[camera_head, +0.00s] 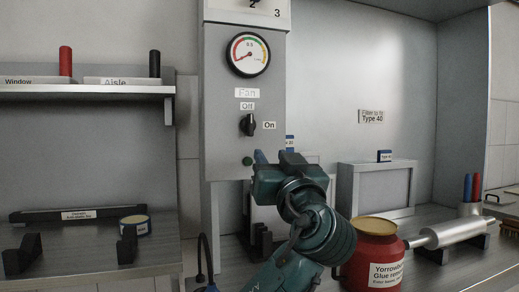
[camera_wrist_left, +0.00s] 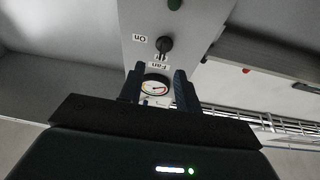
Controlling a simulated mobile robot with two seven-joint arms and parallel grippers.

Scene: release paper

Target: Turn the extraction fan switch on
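The fan switch (camera_head: 248,125) is a black rotary knob on the front of a grey panel (camera_head: 225,150). "Off" is printed above it and "On" to its right. The knob appears to point up at "Off". It also shows upside down in the left wrist view (camera_wrist_left: 164,45), just beyond my fingertips. My left gripper (camera_head: 273,156) is below and to the right of the knob, apart from it. In the left wrist view its two fingers (camera_wrist_left: 160,73) stand apart with nothing between them. My right gripper is not in view.
A round gauge (camera_head: 248,54) sits above the switch and a green button (camera_head: 247,161) below it. A red glue pot (camera_head: 374,255) and a metal roller (camera_head: 447,234) stand on the bench at right. A shelf (camera_head: 85,91) is at left.

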